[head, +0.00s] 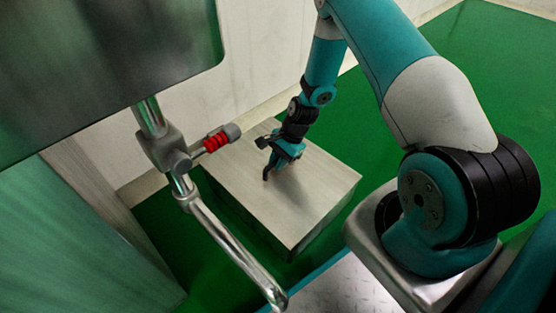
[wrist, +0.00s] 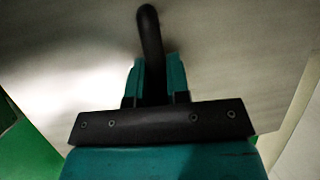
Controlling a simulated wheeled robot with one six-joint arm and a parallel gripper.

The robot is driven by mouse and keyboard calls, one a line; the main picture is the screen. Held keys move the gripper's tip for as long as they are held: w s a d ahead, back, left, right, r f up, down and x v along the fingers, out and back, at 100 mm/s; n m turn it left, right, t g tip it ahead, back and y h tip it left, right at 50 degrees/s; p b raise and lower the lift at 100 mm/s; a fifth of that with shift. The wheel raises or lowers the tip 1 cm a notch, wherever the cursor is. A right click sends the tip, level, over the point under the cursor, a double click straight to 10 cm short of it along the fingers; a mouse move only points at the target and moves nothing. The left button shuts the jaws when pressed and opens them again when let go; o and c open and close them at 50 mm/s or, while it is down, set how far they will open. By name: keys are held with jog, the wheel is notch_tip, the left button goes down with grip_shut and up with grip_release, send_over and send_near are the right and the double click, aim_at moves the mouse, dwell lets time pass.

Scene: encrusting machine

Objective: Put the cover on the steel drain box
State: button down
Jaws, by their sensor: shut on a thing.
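The cover (head: 240,188) is a broad, flat, brushed grey plate with a black curved handle (head: 266,173). My gripper (head: 279,160) reaches down from above and is shut on this handle. In the wrist view the teal fingers (wrist: 156,80) stand on either side of the black handle (wrist: 148,30), and the cover (wrist: 230,45) fills most of the picture. The cover looks roughly level. The steel drain box is hidden beneath the cover, apart from what may be its dark side below the front edges. I cannot tell whether the cover touches it.
A shiny pipe frame (head: 225,232) with a red-banded knob (head: 216,141) stands close to the cover's left. A large dark panel (head: 100,70) hangs at upper left. A pale wall (head: 270,50) is behind. Green floor (head: 350,120) is open to the right.

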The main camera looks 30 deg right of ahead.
jog(key=shift+f, duration=0.15)
jog(key=c, duration=1)
grip_release()
jog(key=shift+f, duration=0.1)
jog(key=p+v, duration=0.9)
jog(key=v, duration=0.8)
jog(key=shift+d+r, duration=0.1)
jog(key=shift+r, duration=0.2)
